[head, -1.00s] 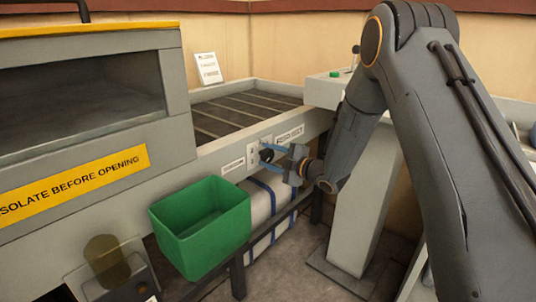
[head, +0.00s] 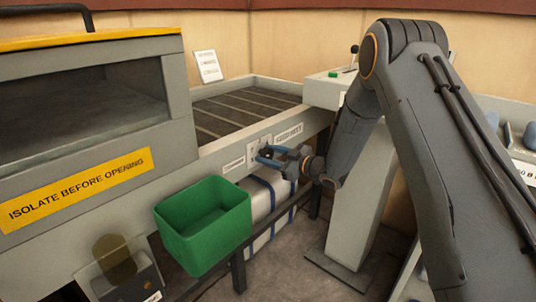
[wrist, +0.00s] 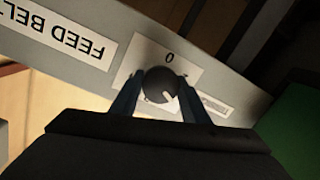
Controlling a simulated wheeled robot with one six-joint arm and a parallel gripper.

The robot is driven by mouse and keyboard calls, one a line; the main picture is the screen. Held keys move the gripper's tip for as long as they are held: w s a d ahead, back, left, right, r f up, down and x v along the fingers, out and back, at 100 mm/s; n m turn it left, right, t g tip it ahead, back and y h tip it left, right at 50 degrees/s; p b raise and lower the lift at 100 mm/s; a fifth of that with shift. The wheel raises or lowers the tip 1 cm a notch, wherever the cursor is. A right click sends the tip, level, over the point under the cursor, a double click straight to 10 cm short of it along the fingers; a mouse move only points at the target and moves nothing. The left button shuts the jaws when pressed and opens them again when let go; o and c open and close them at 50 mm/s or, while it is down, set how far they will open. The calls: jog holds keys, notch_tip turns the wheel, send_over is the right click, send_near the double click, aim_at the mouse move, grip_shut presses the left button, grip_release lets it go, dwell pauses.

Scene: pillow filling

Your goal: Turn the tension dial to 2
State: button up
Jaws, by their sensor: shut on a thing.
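The dial (wrist: 158,80) is a dark round knob on a white plate (wrist: 186,68) on the machine's grey rail. In the wrist view a 0 is printed above the knob. A pale mark on the knob sits at its lower right, away from the 0. Other numbers are hidden by the knob and fingers or too small to read. My gripper (wrist: 160,88) has its blue fingers on both sides of the knob, shut on it. In the head view my gripper (head: 262,154) reaches the plate (head: 253,152) from the right, and the knob is mostly hidden.
A FEED BELT label (wrist: 66,38) is beside the dial plate, upside down in the wrist view. A green bin (head: 203,226) hangs below and left of the dial. A grey pedestal (head: 352,205) stands to the right. The slatted belt bed (head: 235,110) lies behind the rail.

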jog(key=shift+s+f+m, duration=0.1)
jog(key=shift+f+m, duration=0.1)
jog(key=shift+m, duration=0.3)
jog(key=o, duration=1)
jog(key=shift+o, duration=0.2)
jog(key=shift+r, duration=0.1)
jog(key=v, duration=0.7)
jog(key=shift+s+d, duration=0.2)
jog(key=shift+d, duration=0.15)
jog(key=shift+w+r, duration=0.1)
